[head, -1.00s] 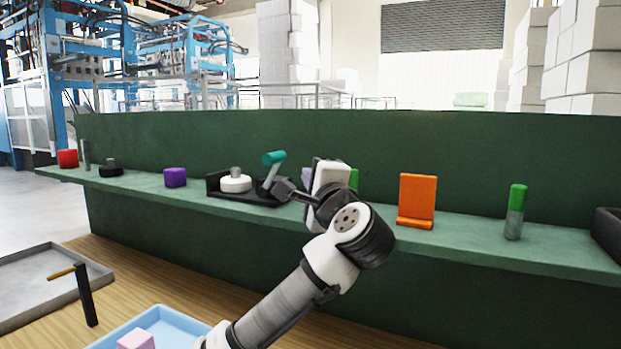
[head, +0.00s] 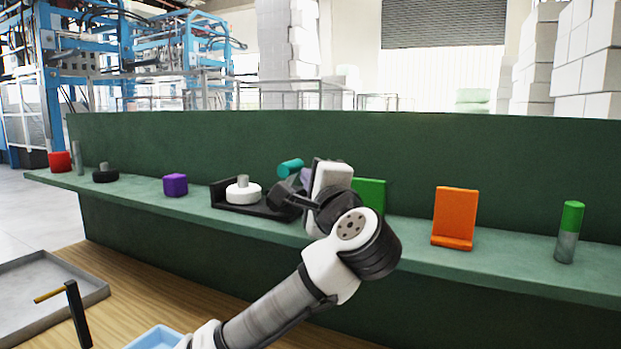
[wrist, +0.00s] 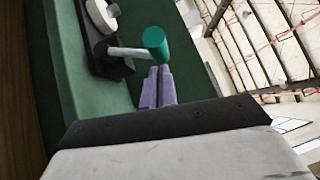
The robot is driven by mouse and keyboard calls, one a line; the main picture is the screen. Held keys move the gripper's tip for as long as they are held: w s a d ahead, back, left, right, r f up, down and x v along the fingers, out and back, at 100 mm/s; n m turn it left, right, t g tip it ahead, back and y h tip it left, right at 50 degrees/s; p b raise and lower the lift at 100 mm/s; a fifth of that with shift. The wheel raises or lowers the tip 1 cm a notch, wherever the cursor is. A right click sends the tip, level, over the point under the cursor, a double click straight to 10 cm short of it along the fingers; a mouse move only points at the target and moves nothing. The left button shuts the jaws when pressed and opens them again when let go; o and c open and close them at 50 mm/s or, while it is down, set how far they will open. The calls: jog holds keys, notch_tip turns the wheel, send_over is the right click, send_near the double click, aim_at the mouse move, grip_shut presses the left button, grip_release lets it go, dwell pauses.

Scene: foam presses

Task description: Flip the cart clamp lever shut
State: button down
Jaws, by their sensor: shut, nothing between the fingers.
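The cart clamp has a black base (head: 219,194) on the green bench shelf, with a white disc (head: 243,192) on it. Its lever ends in a teal handle (head: 291,167). In the wrist view the pale lever shaft (wrist: 126,52) stands out from the base, up to the teal handle (wrist: 155,42). My gripper (wrist: 159,72) is shut and empty, its lavender fingertips close beside the handle; I cannot tell whether they touch it. In the head view my gripper (head: 306,175) is right of the handle, and my wrist hides the lever's lower part.
A purple block (head: 175,185) stands left of the clamp. A green block (head: 372,194), an orange stand (head: 455,217) and a green-topped cylinder (head: 570,232) are to the right. The bench's green back panel (head: 180,142) rises behind. A grey tray (head: 90,296) lies lower left.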

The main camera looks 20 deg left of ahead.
aim_at(293, 162)
jog(key=shift+a+r, duration=0.15)
jog(key=shift+a, duration=0.2)
jog(key=shift+a+r, duration=0.1)
dwell(0.4)
jog(key=shift+w+a+r, duration=0.2)
jog(key=shift+a+r, duration=0.6)
jog(key=shift+a, duration=0.05)
jog(key=w+a+r+n+g, duration=0.1)
jog(key=w+a+r, duration=0.1)
jog(key=a, duration=0.7)
jog(key=shift+a, duration=0.3)
jog(key=shift+a+r, duration=0.1)
